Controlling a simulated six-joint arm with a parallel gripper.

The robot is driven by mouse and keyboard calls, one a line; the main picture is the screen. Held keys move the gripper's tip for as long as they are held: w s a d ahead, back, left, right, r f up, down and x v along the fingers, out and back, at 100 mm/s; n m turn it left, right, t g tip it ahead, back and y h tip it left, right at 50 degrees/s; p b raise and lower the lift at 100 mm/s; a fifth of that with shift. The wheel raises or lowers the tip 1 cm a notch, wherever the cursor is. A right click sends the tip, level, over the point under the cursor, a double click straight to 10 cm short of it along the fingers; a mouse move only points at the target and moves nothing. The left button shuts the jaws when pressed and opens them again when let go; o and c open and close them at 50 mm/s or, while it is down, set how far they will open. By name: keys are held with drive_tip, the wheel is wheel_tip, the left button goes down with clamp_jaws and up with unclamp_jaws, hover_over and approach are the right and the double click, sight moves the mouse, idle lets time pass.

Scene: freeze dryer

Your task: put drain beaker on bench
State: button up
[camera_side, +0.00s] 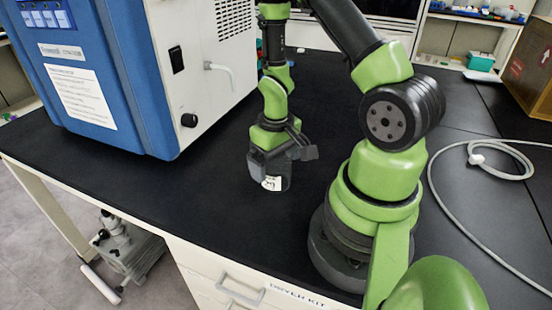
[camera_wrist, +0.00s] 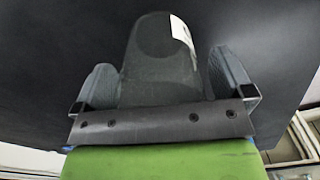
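The drain beaker (camera_side: 268,180) is a dark grey, see-through cup with a white label, seen in the side view below my gripper (camera_side: 290,152), over the black bench. In the wrist view the beaker (camera_wrist: 160,65) is between the two fingers of my gripper (camera_wrist: 163,80), with its label at the upper right. Narrow dark gaps show between the beaker and the finger tips, so the fingers look open around it. Their inner bases are close to the beaker, and contact there is unclear. Whether its bottom touches the bench (camera_side: 215,215) cannot be told.
The blue and white freeze dryer (camera_side: 150,60) stands at the left, with a white drain spout (camera_side: 220,70) on its side. A white hose (camera_side: 470,160) lies coiled at the right. The bench in front of the beaker is clear.

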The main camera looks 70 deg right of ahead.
drive_tip(key=a+r+t, duration=0.1)
drive_tip(key=a+r, duration=0.2)
drive_tip(key=r, duration=0.7)
drive_tip(key=a+r+t, duration=0.2)
drive_tip(key=a+r, duration=0.1)
drive_tip(key=r, duration=0.7)
drive_tip(key=shift+w+r+t, duration=0.2)
drive_tip(key=shift+w+t, duration=0.05)
drive_tip(key=shift+t, duration=0.05)
drive_tip(key=shift+o, duration=0.2)
drive_tip(key=s+a+r+t+y, duration=0.2)
drive_tip(key=s+a+r+t, duration=0.1)
drive_tip(key=s+a+r, duration=0.3)
drive_tip(key=shift+a+r+n+t, duration=0.3)
drive_tip(key=shift+a+r, duration=0.05)
drive_tip(key=shift+a, duration=0.05)
drive_tip(key=shift+s, duration=0.1)
